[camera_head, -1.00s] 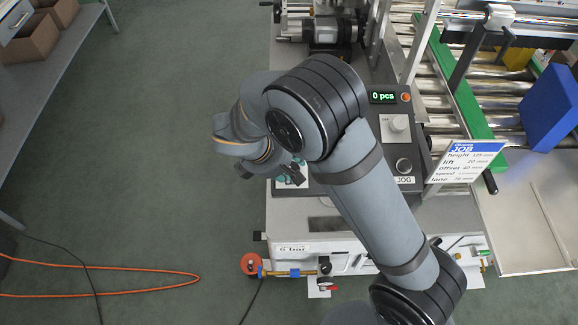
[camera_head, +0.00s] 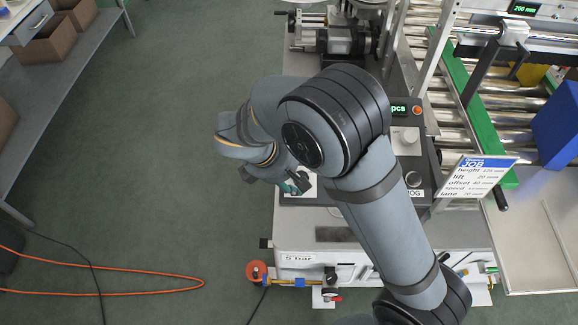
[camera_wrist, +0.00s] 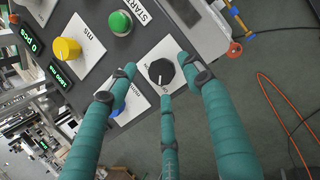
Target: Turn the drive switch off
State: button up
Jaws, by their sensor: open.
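In the wrist view a black rotary knob (camera_wrist: 160,72) with a pale pointer line sits on a white plate near the control panel's edge. I take it for the drive switch; its lettering is mostly hidden. In the head view my gripper (camera_head: 298,184) is over the panel's left end, and my arm hides much of the panel and the knob.
On the same panel are a green START button (camera_wrist: 120,22), a yellow knob (camera_wrist: 67,50) and a blue control (camera_wrist: 118,101) partly behind a finger. A job card (camera_head: 478,175) stands right of the panel. An orange hose (camera_head: 110,291) lies on the open floor at left.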

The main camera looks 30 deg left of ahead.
jog(key=d+v, duration=0.1)
jog(key=v, duration=0.7)
jog(key=shift+s+a+r, duration=0.25)
jog(key=shift+a+r, duration=0.05)
jog(key=shift+a, duration=0.15)
jog(key=shift+w+f, duration=0.1)
jog(key=x, duration=1.1)
jog(key=shift+w+a+f, duration=0.1)
jog(key=shift+w+f, duration=0.05)
jog(key=shift+f, duration=0.15)
